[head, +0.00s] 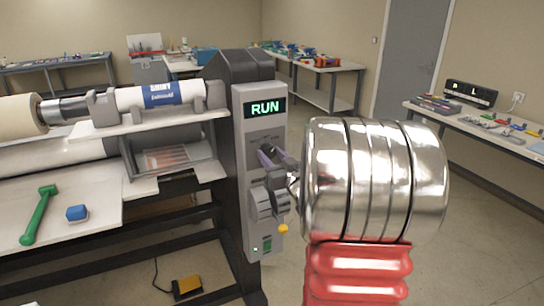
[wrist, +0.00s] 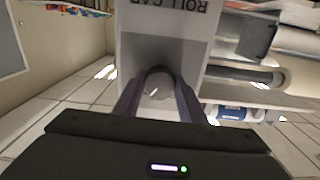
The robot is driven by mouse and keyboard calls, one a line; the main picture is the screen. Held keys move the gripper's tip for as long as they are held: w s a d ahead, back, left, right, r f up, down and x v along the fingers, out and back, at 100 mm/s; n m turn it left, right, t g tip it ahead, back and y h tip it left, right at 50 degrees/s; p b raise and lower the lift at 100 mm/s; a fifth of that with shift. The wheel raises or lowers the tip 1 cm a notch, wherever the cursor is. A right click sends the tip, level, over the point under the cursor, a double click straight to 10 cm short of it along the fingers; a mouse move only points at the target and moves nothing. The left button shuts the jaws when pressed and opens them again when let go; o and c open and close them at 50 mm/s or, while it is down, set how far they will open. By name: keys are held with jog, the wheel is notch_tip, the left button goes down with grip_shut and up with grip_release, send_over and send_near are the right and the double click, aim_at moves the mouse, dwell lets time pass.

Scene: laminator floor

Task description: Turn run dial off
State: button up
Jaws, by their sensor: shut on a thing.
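The run dial (wrist: 160,84) is a round grey knob with a small white mark on its face. It sits between my two fingers in the wrist view, on the front of the control panel (head: 246,150). My gripper (head: 268,158) is shut on the dial; it also shows in the wrist view (wrist: 158,98). In the head view the fingers and wrist hide the dial. The display (head: 265,108) above it reads RUN in green. Upside-down "ROLL GAP" lettering (wrist: 163,5) shows on the panel in the wrist view.
Floor at right is open.

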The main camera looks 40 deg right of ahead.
jog(key=n, duration=0.7)
dwell(0.5)
jog(key=o, duration=1)
jog(key=shift+o, duration=0.2)
jog(key=shift+s, duration=0.1)
jog(key=v, duration=1.3)
jog(key=shift+s, duration=0.35)
jog(key=shift+w+a, duration=0.1)
jog(key=shift+a, duration=0.05)
